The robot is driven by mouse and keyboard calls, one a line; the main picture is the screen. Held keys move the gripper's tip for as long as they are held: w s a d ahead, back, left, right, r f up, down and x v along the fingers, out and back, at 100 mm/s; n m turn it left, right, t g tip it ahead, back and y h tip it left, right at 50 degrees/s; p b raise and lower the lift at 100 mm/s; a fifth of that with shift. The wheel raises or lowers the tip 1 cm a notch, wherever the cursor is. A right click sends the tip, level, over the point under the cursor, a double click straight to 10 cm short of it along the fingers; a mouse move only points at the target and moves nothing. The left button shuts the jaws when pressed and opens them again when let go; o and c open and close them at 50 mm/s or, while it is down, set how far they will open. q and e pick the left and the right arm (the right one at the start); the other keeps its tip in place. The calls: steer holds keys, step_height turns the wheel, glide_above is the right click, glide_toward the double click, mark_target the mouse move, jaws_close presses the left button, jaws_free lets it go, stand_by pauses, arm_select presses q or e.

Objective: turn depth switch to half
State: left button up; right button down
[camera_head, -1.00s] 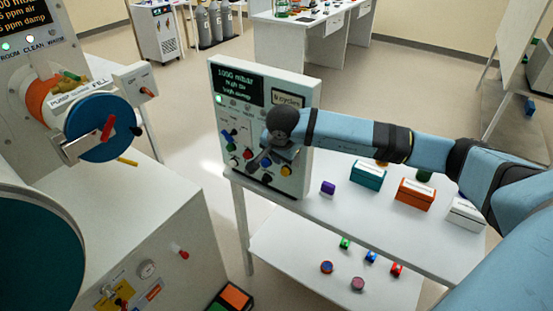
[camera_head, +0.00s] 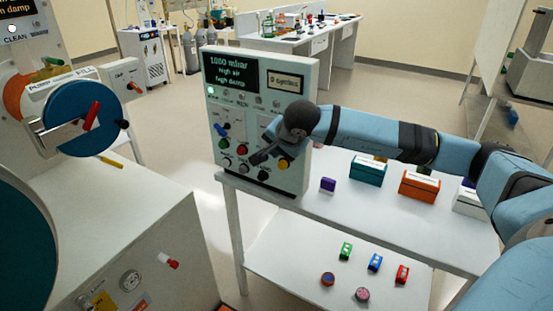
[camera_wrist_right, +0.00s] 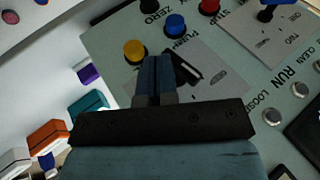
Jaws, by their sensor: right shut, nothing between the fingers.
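The control panel (camera_head: 305,85) stands upright on the white table, with a lit screen and several coloured knobs. My right gripper (camera_head: 264,154) is at the lower right part of its face; in the right wrist view (camera_wrist_right: 158,62) its fingers are shut together with nothing between them. Just right of the fingertips there, a black lever switch (camera_wrist_right: 186,68) lies slanted on a light plate. It looks like the depth switch, but its label is not readable. The fingers are close beside it; I cannot tell whether they touch. My left gripper is out of view.
A yellow knob (camera_wrist_right: 134,50) and a blue knob (camera_wrist_right: 175,25) are close to the fingertips. Small boxes, teal (camera_head: 368,171) and orange (camera_head: 419,187), stand on the table right of the panel. A glovebox with a blue round door (camera_head: 82,118) is at the left.

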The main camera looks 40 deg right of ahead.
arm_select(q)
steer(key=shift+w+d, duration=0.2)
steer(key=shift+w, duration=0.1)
arm_select(e)
steer(key=shift+w, duration=0.1)
steer(key=shift+r, duration=0.1)
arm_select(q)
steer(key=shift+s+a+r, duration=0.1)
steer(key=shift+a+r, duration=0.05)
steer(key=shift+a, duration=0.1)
arm_select(e)
steer(key=shift+r, duration=0.7)
